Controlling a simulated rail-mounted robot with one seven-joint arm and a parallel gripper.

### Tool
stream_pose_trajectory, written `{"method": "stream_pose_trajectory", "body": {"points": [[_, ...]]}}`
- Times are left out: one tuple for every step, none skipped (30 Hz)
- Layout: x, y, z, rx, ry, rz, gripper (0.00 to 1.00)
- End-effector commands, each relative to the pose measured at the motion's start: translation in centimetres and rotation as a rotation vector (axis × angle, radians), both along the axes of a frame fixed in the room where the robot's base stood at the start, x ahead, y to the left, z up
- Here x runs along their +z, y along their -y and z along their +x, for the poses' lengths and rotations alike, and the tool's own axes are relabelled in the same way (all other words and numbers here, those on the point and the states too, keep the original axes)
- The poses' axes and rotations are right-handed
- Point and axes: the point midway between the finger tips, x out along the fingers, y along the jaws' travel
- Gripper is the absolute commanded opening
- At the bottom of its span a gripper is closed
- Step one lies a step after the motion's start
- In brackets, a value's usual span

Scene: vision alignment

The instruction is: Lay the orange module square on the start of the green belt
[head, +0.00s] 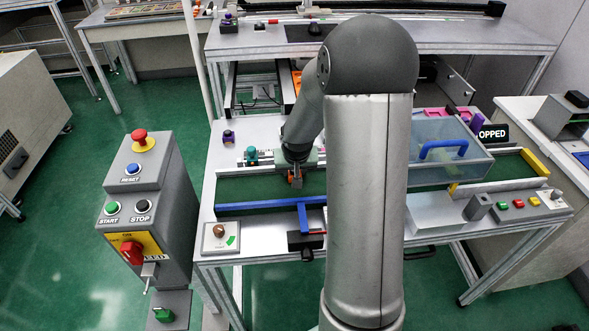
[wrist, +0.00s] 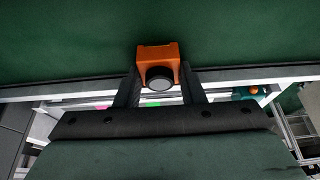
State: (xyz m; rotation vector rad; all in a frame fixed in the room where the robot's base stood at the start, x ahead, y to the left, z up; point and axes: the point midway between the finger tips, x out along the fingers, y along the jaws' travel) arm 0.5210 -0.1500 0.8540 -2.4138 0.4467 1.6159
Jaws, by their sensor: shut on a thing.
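The orange module (wrist: 158,57), a block with a round dark knob or lens on its face, is between the two fingers of my gripper (wrist: 158,85) in the wrist view. My gripper is shut on it. In the head view the module (head: 296,181) shows as a small orange patch below my gripper (head: 294,172), over the left part of the green belt (head: 255,190). In the wrist view the dark green belt surface (wrist: 70,40) fills the area beyond the module. I cannot tell whether the module touches the belt.
A blue rail (head: 255,208) runs along the belt's front edge, with a blue and black piece (head: 304,240) jutting forward. A clear cover with a blue handle (head: 443,150) stands over the belt to the right. A control pedestal (head: 150,215) stands at left. My arm hides the belt's middle.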

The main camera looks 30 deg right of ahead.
Motion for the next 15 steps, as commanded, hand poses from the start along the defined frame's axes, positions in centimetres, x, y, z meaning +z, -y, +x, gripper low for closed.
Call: {"method": "stream_pose_trajectory", "body": {"points": [[0.0,-0.01,0.01,0.0,0.001,0.0,0.44],[0.02,0.01,0.01,0.0,0.001,0.0,0.52],[0.02,0.01,0.01,0.0,0.001,0.0,0.61],[0.02,0.01,0.01,0.0,0.001,0.0,0.61],[0.02,0.0,0.02,0.0,0.001,0.0,0.61],[0.02,0.01,0.01,0.0,0.0,0.0,0.61],[0.02,0.0,0.02,0.0,0.0,0.0,0.61],[0.02,0.01,0.01,0.0,0.0,0.0,0.61],[0.02,0.0,0.02,0.0,0.0,0.0,0.61],[0.01,-0.01,0.0,0.0,0.0,0.0,0.61],[0.04,0.0,-0.01,0.0,0.0,0.0,0.61],[0.15,-0.01,-0.04,0.0,0.001,0.0,0.61],[0.29,-0.02,-0.08,-0.001,0.001,0.0,0.61],[0.49,-0.04,-0.14,-0.001,0.001,0.0,0.61],[0.87,-0.08,-0.27,-0.002,0.002,0.0,0.61]]}}
